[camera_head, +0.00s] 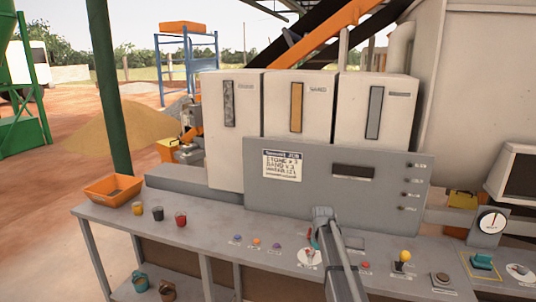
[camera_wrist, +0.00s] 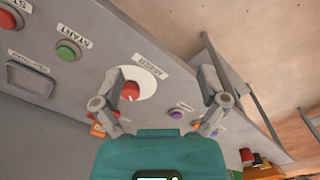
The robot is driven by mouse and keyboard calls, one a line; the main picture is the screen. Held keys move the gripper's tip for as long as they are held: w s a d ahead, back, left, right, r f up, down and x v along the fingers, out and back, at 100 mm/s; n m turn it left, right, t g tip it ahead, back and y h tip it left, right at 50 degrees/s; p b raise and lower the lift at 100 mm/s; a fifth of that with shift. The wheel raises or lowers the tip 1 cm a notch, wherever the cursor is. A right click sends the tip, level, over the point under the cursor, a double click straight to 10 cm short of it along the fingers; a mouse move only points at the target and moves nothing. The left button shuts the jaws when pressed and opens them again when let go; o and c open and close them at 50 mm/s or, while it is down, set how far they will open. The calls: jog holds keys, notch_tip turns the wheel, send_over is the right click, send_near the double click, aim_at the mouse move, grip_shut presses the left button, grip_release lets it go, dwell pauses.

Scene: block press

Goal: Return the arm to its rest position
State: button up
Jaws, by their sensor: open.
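My gripper (camera_wrist: 163,78) is open and empty in the wrist view, with its two fingers spread wide. A red knob (camera_wrist: 130,91) on a white round dial with a label lies just beyond the fingers, close to the left one. The dial (camera_head: 308,258) also shows in the head view on the grey bench, partly under my gripper. My arm (camera_head: 342,262) reaches in from the bottom edge over the bench, and it hides part of the bench top. I cannot tell whether a finger touches the knob.
Buttons sit along the bench (camera_head: 215,222), including a purple one (camera_wrist: 176,114) and a green START button (camera_wrist: 68,50). A yellow-topped lever (camera_head: 405,256) stands right of my arm. Cups and an orange tray (camera_head: 113,189) stand at left. A grey panel (camera_head: 335,178) rises behind.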

jog(key=s+a+f+m+b, duration=0.1)
jog(key=s+f+b, duration=0.3)
jog(key=s, duration=1)
jog(key=s+f+m+b, duration=0.3)
jog(key=s+f+m, duration=0.1)
jog(key=s, duration=1)
jog(key=shift+a+b, duration=0.4)
